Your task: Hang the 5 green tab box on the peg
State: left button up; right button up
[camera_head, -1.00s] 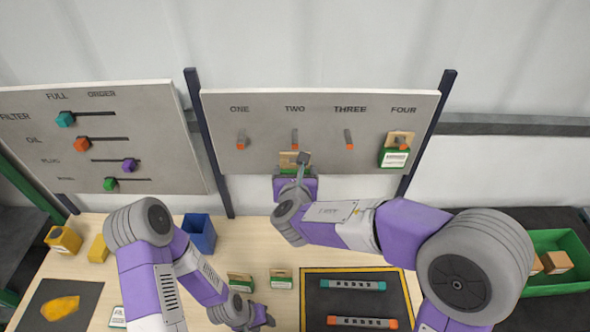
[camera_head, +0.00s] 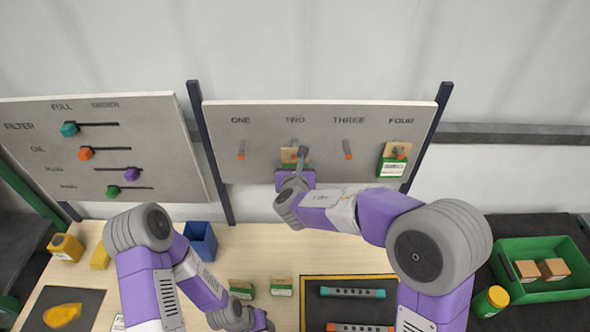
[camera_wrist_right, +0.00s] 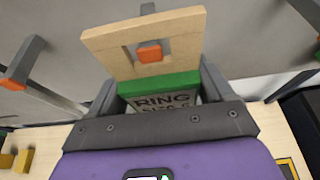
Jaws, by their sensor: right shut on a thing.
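My right gripper (camera_head: 294,168) is shut on a box with a tan hang tab and a green band in front of peg TWO. In the right wrist view the box's white label (camera_wrist_right: 170,103) reads RING, with a smaller line below partly hidden. Its tan tab (camera_wrist_right: 185,40) has a cut-out, and the orange tip of peg TWO (camera_wrist_right: 149,53) shows inside it. I cannot tell how far the tip is through. The gripper fingers (camera_wrist_right: 160,95) flank the box. My left gripper (camera_head: 262,322) is low over the table, its jaws unclear.
Peg ONE (camera_head: 241,152) and peg THREE (camera_head: 348,151) are bare. A green box (camera_head: 391,168) hangs on peg FOUR. Two tabbed boxes, left (camera_head: 241,289) and right (camera_head: 281,287), stand on the table. A blue bin (camera_head: 200,238) and dark tray (camera_head: 350,308) are nearby. A green crate (camera_head: 545,285) stands right.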

pick_arm(q)
jog(key=shift+r+p, duration=0.45)
jog(key=shift+r, duration=0.05)
jog(key=shift+f+b, duration=0.4)
jog(key=shift+b, duration=0.05)
jog(key=shift+s+f+b, duration=0.1)
jog(key=shift+f+b, duration=0.15)
jog(key=shift+b, duration=0.05)
pick_arm(e)
jog(key=x, duration=0.3)
jog(key=shift+w+r, duration=0.2)
jog(key=shift+w, duration=0.05)
pick_arm(q)
jog(key=shift+a, duration=0.1)
pick_arm(e)
jog(key=o, duration=1)
jog(key=shift+o, duration=0.2)
jog(key=shift+w+d, duration=0.1)
jog(key=shift+d, duration=0.05)
pick_arm(q)
jog(key=shift+f, duration=0.1)
